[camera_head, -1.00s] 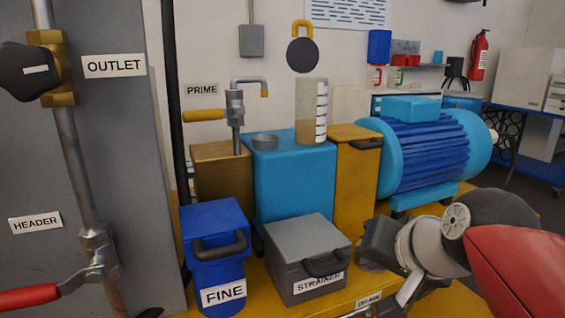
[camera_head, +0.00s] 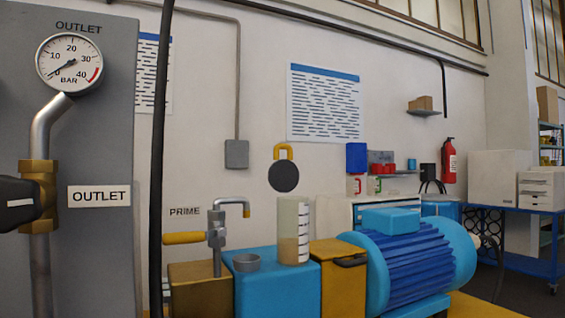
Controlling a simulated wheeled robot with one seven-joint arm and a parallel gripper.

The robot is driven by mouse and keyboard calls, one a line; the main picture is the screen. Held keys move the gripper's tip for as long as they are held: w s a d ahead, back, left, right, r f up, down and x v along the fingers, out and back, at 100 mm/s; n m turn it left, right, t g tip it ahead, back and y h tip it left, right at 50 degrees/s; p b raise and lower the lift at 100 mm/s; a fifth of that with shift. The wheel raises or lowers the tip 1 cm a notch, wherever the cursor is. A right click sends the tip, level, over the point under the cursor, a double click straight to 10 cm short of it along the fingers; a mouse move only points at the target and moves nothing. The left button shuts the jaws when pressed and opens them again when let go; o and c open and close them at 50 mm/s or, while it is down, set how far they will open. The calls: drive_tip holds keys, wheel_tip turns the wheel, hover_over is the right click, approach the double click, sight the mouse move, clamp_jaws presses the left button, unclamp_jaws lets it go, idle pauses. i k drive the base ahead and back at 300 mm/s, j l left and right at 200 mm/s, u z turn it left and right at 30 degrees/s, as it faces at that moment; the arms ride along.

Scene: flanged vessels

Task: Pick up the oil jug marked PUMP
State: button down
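Two small jugs stand side by side below the wall shelf at centre right: one with red on it (camera_head: 354,185) and one with green on it (camera_head: 374,185). Any marking on them is too small to read, so I cannot tell which says PUMP. A clear graduated cylinder (camera_head: 290,245) with brownish fluid in its lower part stands on the blue tank (camera_head: 277,288); no PUMP label shows on it. My gripper is out of view.
A grey panel (camera_head: 105,120) with a pressure gauge (camera_head: 69,63) and OUTLET valve fills the left. A yellow-handled PRIME pump (camera_head: 216,240), a yellow-brown box (camera_head: 338,285) and a blue motor (camera_head: 415,262) stand in front of the wall. A blue table (camera_head: 530,217) stands at far right.

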sight(373, 185)
drive_tip(key=u, duration=2.7)
drive_tip(key=z, duration=3.3)
drive_tip(key=i+l+z, duration=0.25)
drive_tip(key=l, duration=0.2)
drive_tip(key=i+l+z, duration=0.2)
drive_tip(key=l, duration=0.2)
drive_tip(key=i+l+z, duration=0.45)
drive_tip(key=i+l, duration=0.15)
drive_tip(key=i+l+z, duration=0.25)
drive_tip(key=i, duration=0.35)
drive_tip(key=i+l+z, duration=0.2)
drive_tip(key=i, duration=0.25)
drive_tip(key=i+z, duration=0.2)
drive_tip(key=i, duration=0.3)
